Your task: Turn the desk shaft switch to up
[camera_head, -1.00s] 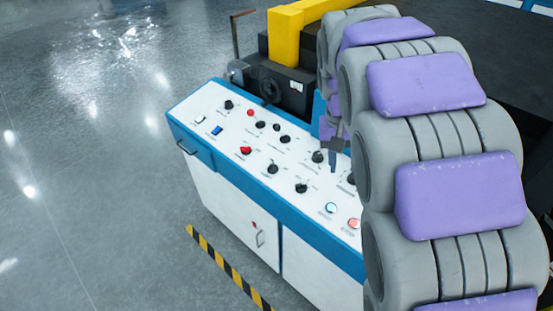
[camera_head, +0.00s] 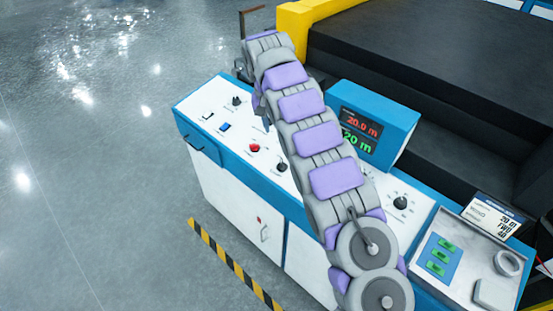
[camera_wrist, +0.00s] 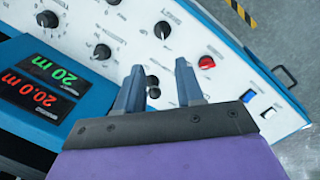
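The white control panel (camera_head: 222,137) of the blue desk carries several black rotary knobs, and I cannot read which one is the shaft switch. In the wrist view, black knobs (camera_wrist: 162,30) and (camera_wrist: 102,52) sit beyond my gripper's fingertips. My gripper (camera_wrist: 158,72) is open and empty above the panel, its two fingers apart.
A display box (camera_head: 374,120) reading 20.0 m and 20 m rises behind the panel. A black knob (camera_head: 400,202) is right of my arm. Floor at left is clear.

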